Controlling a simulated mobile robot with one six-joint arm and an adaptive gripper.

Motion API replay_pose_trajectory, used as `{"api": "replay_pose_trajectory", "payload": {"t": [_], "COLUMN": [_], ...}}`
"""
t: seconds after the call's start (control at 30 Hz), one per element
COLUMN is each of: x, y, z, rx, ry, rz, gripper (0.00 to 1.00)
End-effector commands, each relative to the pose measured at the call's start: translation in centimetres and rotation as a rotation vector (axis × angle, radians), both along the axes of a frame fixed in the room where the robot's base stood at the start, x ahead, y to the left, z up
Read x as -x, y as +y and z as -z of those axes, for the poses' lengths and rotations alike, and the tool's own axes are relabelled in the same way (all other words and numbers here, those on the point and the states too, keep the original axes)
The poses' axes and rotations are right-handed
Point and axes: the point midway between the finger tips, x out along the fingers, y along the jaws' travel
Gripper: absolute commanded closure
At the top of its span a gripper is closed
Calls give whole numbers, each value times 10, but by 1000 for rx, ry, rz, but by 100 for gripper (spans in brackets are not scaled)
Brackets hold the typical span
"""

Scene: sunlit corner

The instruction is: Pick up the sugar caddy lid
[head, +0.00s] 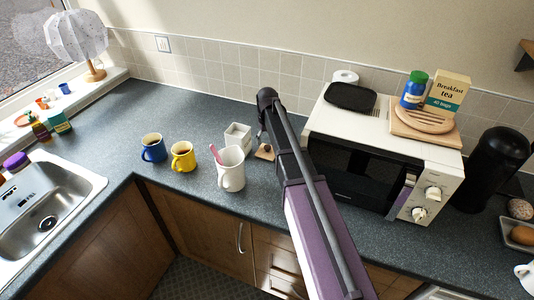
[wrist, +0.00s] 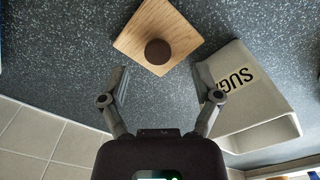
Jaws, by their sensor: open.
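The sugar caddy lid is a square wooden plate with a round dark knob. It lies flat on the worktop, knob up, near the top middle of the wrist view (wrist: 137,37); in the head view the lid (head: 264,154) shows partly beside my arm. The white sugar caddy (wrist: 255,105), lettered "SUG", stands close to the lid; it also shows in the head view (head: 237,138). My gripper (wrist: 160,72) is open and empty, its fingers spread just short of the lid's near corner. In the head view my arm hides most of the gripper.
A white mug (head: 231,172) with a pink handle sticking out stands in front of the caddy. A yellow mug (head: 183,157) and a blue mug (head: 153,148) stand further left. The microwave (head: 370,160) is close on the right. The tiled wall (wrist: 35,140) is behind.

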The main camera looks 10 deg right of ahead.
Motion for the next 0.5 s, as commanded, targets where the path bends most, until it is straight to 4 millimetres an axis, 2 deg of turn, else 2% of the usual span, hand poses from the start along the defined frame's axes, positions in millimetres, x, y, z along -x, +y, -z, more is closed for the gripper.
{"api": "replay_pose_trajectory", "payload": {"t": [0.5], "x": [-5], "y": [-1], "z": [41], "rx": [0], "ry": [0], "rz": [-1], "gripper": [19]}}
